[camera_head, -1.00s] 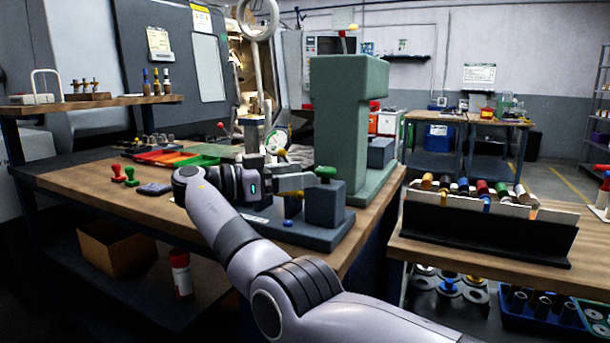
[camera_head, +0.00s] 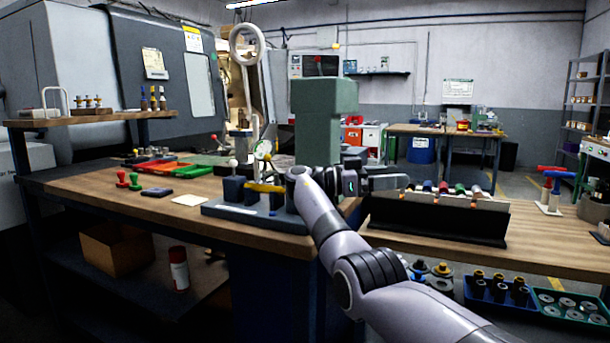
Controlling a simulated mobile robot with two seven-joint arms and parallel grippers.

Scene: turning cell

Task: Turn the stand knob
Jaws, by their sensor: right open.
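A dark grey stand base (camera_head: 255,219) with upright blocks (camera_head: 234,189) sits at the front right corner of the left workbench. A yellow bar-like part (camera_head: 265,187) lies across the blocks, and a small white ball knob (camera_head: 232,163) shows above them. I cannot tell which part is the stand knob. My right gripper (camera_head: 398,183) is open, apart from the stand and to its right, pointing right over the black rack's left end. Its finger gap looks empty. My right arm hides the stand's right end. My left gripper is out of view.
A green column (camera_head: 325,125) stands behind my right arm. A black rack (camera_head: 440,219) with colored-handled tools sits on the right bench (camera_head: 560,235). Red and green stamps (camera_head: 128,181) and a dark pad (camera_head: 157,192) lie on the left bench, whose front middle is mostly clear.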

